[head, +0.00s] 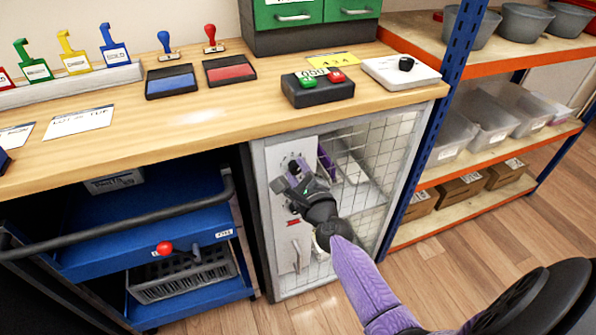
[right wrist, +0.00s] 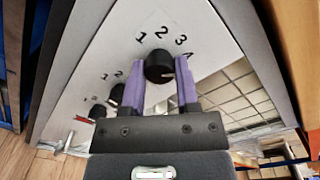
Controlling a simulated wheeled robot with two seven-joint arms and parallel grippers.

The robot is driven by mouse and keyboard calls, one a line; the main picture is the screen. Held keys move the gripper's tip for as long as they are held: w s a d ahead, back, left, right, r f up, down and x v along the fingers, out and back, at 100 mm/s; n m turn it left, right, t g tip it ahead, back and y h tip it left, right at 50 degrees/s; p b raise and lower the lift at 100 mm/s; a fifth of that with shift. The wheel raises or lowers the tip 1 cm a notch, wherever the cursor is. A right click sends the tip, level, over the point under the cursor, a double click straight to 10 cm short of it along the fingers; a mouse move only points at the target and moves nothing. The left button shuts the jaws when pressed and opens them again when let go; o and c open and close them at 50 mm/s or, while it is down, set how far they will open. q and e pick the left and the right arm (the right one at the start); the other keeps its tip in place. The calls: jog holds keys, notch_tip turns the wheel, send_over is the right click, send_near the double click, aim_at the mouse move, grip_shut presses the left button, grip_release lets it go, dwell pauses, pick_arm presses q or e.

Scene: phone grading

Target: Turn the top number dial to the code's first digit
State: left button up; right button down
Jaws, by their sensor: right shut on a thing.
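The top number dial (right wrist: 158,66) is a round black knob on the white lock panel (right wrist: 102,72) of the cage door. Numerals 1, 2 and 3 show around it, with a partly hidden 4. A pale mark shows on the knob's right side; its exact digit is unclear. My right gripper (right wrist: 160,84) is shut on this dial, one purple finger on each side. In the head view my right gripper (head: 295,178) covers most of the dial. A yellow note (head: 333,60) on the bench bears small digits, hard to read. My left gripper is out of view.
Two more black dials (right wrist: 117,95) and a red lever (right wrist: 83,119) sit along the same panel. The wire mesh door (head: 375,150) is beside it. A blue cart (head: 150,235) stands left and a shelf rack (head: 440,175) right.

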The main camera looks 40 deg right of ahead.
jog(key=shift+c, duration=1.8)
grip_release()
jog(key=shift+s+a, duration=0.1)
jog(key=shift+s, duration=0.1)
jog(key=p+v, duration=0.1)
jog(key=v, duration=0.8)
jog(key=shift+s, duration=0.2)
